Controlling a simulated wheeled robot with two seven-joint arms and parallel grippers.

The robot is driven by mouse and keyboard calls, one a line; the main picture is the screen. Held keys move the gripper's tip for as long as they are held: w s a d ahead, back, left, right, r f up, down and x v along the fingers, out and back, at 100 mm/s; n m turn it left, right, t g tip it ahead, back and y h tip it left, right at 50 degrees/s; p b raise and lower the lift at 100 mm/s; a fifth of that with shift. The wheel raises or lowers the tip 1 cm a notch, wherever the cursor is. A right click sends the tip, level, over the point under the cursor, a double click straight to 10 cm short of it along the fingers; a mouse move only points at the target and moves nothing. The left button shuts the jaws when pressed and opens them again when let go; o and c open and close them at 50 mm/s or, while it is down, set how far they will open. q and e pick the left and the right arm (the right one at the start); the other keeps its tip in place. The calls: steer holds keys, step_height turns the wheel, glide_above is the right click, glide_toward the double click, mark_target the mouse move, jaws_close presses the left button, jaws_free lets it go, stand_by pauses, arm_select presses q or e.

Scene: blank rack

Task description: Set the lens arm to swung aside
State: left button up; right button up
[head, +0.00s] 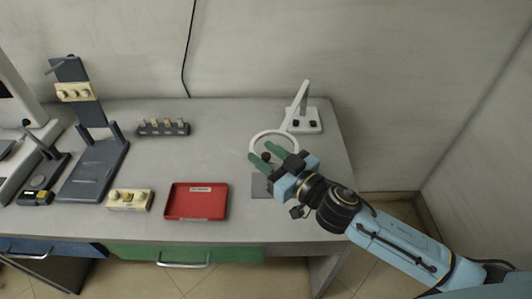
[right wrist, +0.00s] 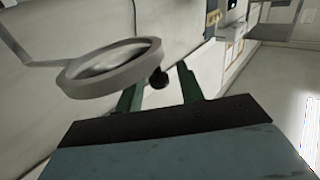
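The lens arm's white ring (head: 252,140) is held out in front of its white stand (head: 304,126) at the table's back right, above a grey plate (head: 260,191). The ring (right wrist: 82,84) is large at left in the right wrist view. A dark round knob (head: 267,157) sits at the ring's near edge; it also shows in the right wrist view (right wrist: 158,78). My right gripper (head: 260,151) has its green fingers apart, one on either side of the knob, with a gap visible on one side. My left gripper is not in view.
A red tray (head: 197,215) and a cream block with knobs (head: 129,199) lie left of the lens. A grey rack with pegs (head: 163,127) and a dark tilted stand (head: 93,172) stand farther left. The table between tray and lens is mostly clear.

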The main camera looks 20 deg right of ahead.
steer(key=shift+w+a, duration=0.1)
steer(key=shift+c, duration=0.2)
jaws_close()
